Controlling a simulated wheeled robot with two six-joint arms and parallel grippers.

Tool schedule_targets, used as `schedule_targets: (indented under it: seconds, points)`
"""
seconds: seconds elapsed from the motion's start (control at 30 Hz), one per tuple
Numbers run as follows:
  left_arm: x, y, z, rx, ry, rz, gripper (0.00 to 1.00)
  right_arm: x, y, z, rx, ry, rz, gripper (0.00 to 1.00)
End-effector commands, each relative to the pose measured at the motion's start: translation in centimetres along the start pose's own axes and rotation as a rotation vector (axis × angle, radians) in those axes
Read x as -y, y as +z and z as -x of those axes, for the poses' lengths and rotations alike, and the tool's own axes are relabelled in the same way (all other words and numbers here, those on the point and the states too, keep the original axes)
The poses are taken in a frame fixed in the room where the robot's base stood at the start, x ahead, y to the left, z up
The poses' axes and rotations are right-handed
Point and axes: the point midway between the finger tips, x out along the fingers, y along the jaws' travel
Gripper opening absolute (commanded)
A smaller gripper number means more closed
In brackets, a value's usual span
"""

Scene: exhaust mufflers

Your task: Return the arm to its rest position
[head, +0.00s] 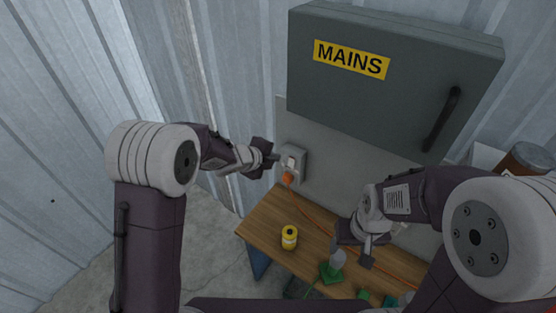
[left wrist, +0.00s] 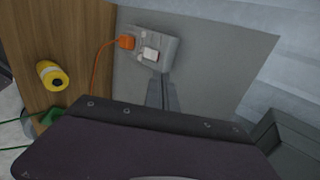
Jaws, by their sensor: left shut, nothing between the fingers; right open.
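My left gripper (head: 278,158) is shut and empty in the head view, close in front of the wall socket (head: 293,160). In the left wrist view its shut fingers (left wrist: 161,92) point at the socket box (left wrist: 150,47), just below it in the picture. I cannot tell whether they touch it. An orange plug (left wrist: 126,42) sits in the socket beside a white switch (left wrist: 150,54). My right gripper (head: 352,258) is open above the wooden bench (head: 262,215), over a grey and green object (head: 332,268); nothing shows between its fingers.
A grey MAINS cabinet (head: 395,80) hangs above the socket. An orange cord (head: 317,222) runs from the plug across the bench. A brown-topped jar (head: 528,158) is at the right. Open floor (head: 215,245) lies left of the bench.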

Motion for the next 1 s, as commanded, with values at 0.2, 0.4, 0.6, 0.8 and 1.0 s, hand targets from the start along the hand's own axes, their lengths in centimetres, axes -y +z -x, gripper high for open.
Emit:
schedule_targets:
  seconds: [0.2,0.4,0.6,0.8,1.0]
  points:
    - [0.2,0.0,0.9,0.0,0.0,0.0,0.0,0.0,0.0,0.2,0.0,0.0,0.0,0.64]
    - [0.2,0.0,0.9,0.0,0.0,0.0,0.0,0.0,0.0,0.2,0.0,0.0,0.0,0.64]
    - [0.2,0.0,0.9,0.001,0.0,0.0,0.0,0.0,0.0,0.1,0.0,0.0,0.0,0.64]
    - [1.1,3.8,5.5,0.124,-0.074,0.12,0.0,0.0,0.2,-1.8,0.0,0.0,0.0,0.64]
    - [-13.1,6.3,13.9,0.488,0.116,1.085,0.0,-0.1,0.3,-2.8,0.0,0.0,0.0,0.64]
